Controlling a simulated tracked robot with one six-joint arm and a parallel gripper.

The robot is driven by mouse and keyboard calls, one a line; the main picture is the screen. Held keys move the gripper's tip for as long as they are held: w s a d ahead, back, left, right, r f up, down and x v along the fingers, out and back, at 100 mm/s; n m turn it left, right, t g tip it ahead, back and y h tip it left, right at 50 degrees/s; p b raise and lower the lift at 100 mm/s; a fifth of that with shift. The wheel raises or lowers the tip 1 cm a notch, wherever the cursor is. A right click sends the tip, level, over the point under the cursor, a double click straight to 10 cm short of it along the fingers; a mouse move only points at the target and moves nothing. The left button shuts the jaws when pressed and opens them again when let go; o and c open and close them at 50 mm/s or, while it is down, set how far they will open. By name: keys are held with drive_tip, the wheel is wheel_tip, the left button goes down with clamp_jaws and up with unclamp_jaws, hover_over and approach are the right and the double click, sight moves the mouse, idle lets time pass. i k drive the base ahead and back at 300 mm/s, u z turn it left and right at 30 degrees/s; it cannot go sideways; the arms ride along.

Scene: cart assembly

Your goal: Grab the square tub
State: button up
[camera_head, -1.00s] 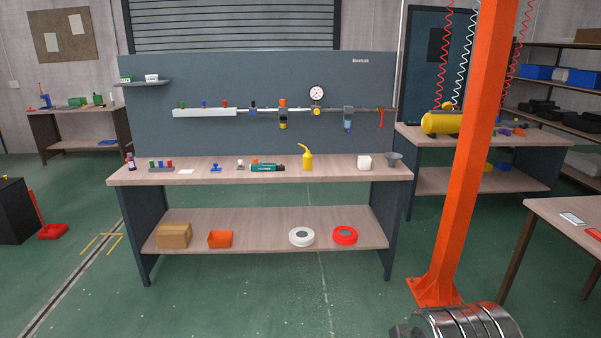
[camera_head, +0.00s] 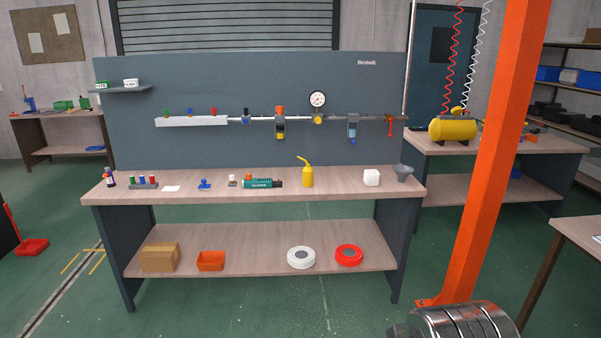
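A small white square tub (camera_head: 371,177) stands upright near the right end of the main workbench top (camera_head: 340,190), just left of a grey funnel (camera_head: 403,172). Nothing touches it, and I cannot see into it. Ribbed metal at the bottom right edge appears to be part of my own arm. My gripper's fingers are not in view.
A yellow oil can (camera_head: 307,176) and a green tool (camera_head: 262,183) stand left of the tub. An orange post (camera_head: 494,160) rises at the right, before a side bench with a yellow compressor (camera_head: 453,130). The lower shelf holds an orange bin (camera_head: 210,261). Floor before the bench is clear.

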sight(371, 178)
drive_tip(key=i, duration=3.3)
drive_tip(key=z, duration=0.1)
